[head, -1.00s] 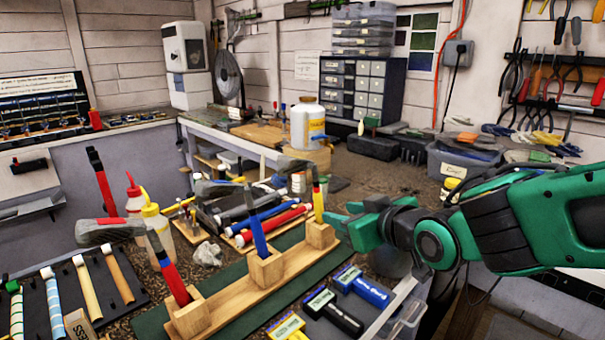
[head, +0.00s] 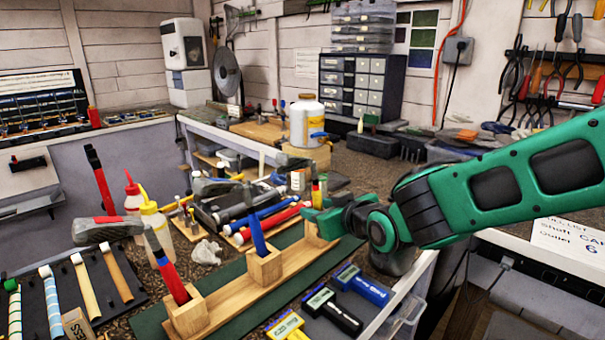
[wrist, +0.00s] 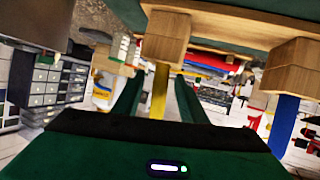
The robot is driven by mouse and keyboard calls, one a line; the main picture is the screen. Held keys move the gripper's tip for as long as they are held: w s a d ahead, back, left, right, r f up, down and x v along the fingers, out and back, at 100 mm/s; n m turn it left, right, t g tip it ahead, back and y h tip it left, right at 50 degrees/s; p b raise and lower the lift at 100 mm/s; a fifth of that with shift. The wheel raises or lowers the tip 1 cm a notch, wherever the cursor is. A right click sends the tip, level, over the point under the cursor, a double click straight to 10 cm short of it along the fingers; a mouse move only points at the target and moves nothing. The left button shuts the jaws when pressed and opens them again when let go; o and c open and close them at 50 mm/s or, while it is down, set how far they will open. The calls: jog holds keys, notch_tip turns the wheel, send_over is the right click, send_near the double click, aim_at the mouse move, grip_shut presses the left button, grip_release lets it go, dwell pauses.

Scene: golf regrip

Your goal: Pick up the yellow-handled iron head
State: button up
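The yellow-handled iron head (head: 316,193) stands upright in the far block of a wooden rack (head: 235,295). Its grey head (head: 292,162) shows above the handle. My gripper (head: 312,217) is at the handle, just above that block, and partly hides both. In the wrist view, which appears upside down, the yellow handle (wrist: 160,88) lies between the two green fingers of my gripper (wrist: 156,98). Gaps show on both sides of the handle, so the fingers look open. I cannot tell how deep the handle sits between them.
A blue-handled iron head (head: 257,232) stands in the middle block and a red-handled one (head: 172,278) in the near block. A white jug (head: 306,124) stands behind. Bottles (head: 155,225) stand to the left.

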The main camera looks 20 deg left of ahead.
jog(key=shift+w+a+f, duration=0.1)
jog(key=shift+w+a, duration=0.05)
jog(key=shift+a, duration=0.05)
grip_shut()
dwell(0.3)
